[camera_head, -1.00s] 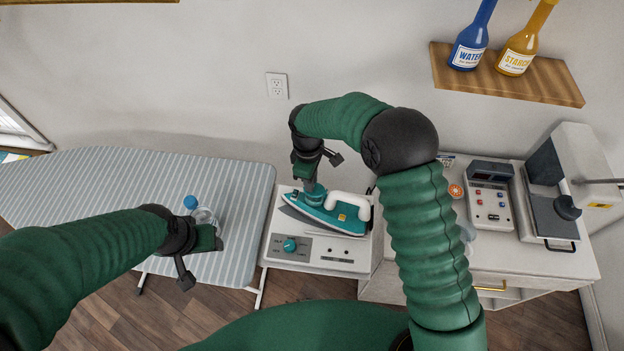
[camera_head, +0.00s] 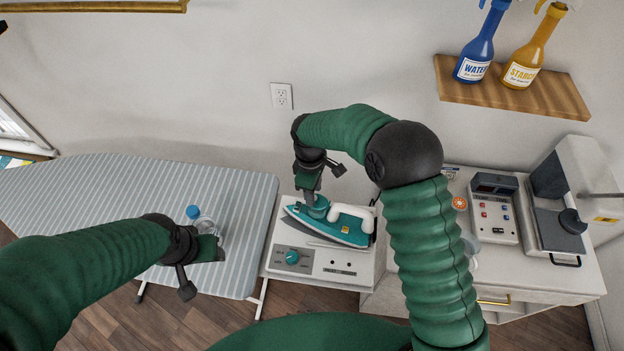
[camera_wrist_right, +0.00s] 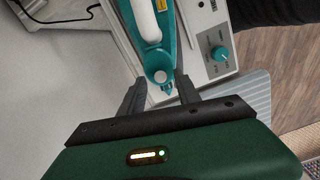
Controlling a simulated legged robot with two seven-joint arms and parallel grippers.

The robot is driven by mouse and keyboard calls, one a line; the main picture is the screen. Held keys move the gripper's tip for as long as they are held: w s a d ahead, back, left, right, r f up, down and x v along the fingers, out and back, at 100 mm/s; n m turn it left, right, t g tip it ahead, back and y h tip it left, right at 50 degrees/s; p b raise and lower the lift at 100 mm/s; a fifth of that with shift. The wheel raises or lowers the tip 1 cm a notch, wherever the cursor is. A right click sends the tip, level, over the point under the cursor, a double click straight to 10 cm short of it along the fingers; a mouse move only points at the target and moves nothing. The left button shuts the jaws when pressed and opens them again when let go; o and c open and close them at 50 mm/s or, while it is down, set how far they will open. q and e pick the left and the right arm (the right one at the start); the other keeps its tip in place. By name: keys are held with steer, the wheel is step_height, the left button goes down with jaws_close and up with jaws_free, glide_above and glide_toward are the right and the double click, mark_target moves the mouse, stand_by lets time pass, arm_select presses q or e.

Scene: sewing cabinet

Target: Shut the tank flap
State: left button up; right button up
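A teal and white iron (camera_head: 340,225) rests on a white station with a teal dial. Its front end shows in the right wrist view (camera_wrist_right: 158,62), with a small teal piece at the tip that may be the tank flap (camera_wrist_right: 167,88); I cannot tell its position clearly. My right gripper (camera_wrist_right: 160,95) is open, its two fingers apart on either side of the iron's front end. In the head view my right gripper (camera_head: 318,190) is just above that end and partly hides it. My left gripper (camera_head: 202,270) is open over the ironing board, in front of a clear bottle.
The clear bottle with a blue cap (camera_head: 193,212) is on the striped ironing board (camera_head: 110,175). The station (camera_head: 320,265) stands between the board and a white cabinet (camera_head: 530,275) with a control box (camera_head: 493,210). A shelf (camera_head: 520,87) holds blue and yellow spray bottles.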

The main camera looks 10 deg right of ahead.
step_height(320, 180, up, 16)
steer(key=b, duration=0.2)
steer(key=shift+w+a+f+b, duration=0.2)
steer(key=shift+w+a+b, duration=0.15)
steer(key=shift+w+a, duration=0.1)
steer(key=shift+s, duration=0.1)
steer(key=s+d+f+m+t+b, duration=0.1)
steer(key=s+d+f+m+b, duration=0.2)
steer(key=s+d+f+m, duration=0.3)
steer(key=s+d+f+m+t+b, duration=0.1)
steer(key=s+d+f+m+b, duration=0.2)
steer(key=s+d+f+m, duration=0.3)
steer(key=shift+s+d+f+m+t+y, duration=0.35)
steer(key=shift+s+d+f, duration=0.45)
steer(key=shift+s+f, duration=1.95)
steer(key=shift+s+d+r, duration=0.1)
steer(key=shift+s+r, duration=0.8)
steer(key=shift+s, duration=0.1)
steer(key=shift+d, duration=0.1)
